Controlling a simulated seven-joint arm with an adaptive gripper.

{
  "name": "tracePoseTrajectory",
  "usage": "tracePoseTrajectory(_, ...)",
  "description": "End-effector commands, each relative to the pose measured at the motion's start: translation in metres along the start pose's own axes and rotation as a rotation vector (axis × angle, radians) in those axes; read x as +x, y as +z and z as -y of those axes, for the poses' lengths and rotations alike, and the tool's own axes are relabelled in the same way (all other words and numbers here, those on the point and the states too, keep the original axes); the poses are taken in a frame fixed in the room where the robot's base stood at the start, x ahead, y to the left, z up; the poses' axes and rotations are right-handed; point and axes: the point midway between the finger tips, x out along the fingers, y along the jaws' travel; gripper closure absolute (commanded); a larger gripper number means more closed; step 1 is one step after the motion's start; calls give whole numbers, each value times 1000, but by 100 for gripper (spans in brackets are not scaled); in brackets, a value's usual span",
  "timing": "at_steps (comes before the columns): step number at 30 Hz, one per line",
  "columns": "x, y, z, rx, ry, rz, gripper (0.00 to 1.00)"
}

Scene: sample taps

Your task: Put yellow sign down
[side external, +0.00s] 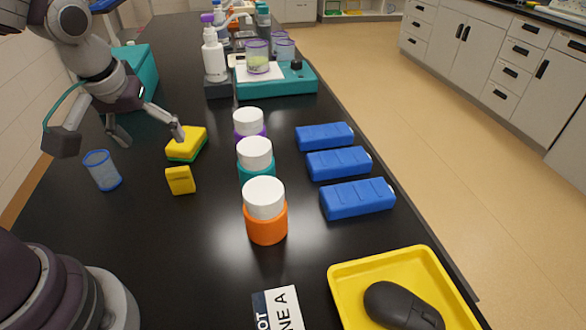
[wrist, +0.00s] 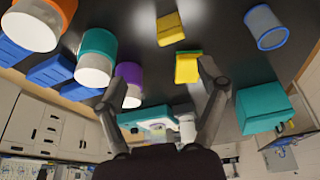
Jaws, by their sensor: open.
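A small yellow block-like piece (side external: 181,180), which looks like the yellow sign, stands on the black table in the side view, tilted slightly. It also shows at the top of the wrist view (wrist: 170,28). A yellow and green sponge (side external: 187,143) lies just behind it; in the wrist view the sponge (wrist: 188,67) is near the right finger. My gripper (side external: 148,134) is open and empty above the table, left of the sponge. No contact between its fingers and the sign is visible.
A blue-rimmed clear cup (side external: 102,170) stands left of the sign. White-lidded orange (side external: 266,215), teal (side external: 256,160) and purple (side external: 248,124) jars stand to the right. Blue blocks (side external: 357,198) lie beyond them. A yellow tray (side external: 345,275) holds a black mouse. Bare table lies in front of the sign.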

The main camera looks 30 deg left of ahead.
Motion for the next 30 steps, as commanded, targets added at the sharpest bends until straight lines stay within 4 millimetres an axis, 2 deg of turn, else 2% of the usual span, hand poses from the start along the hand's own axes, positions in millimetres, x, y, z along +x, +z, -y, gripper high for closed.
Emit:
tracePoseTrajectory(1,-16,4,0,66,55,-7,27)
tracePoseTrajectory(4,-45,20,0,263,151,-28,27)
tracePoseTrajectory(6,-60,31,2,396,195,-56,27)
tracePoseTrajectory(9,-73,42,5,535,225,-92,27)
tracePoseTrajectory(13,-77,48,6,598,233,-105,27)
tracePoseTrajectory(30,-77,47,6,595,233,-105,27)
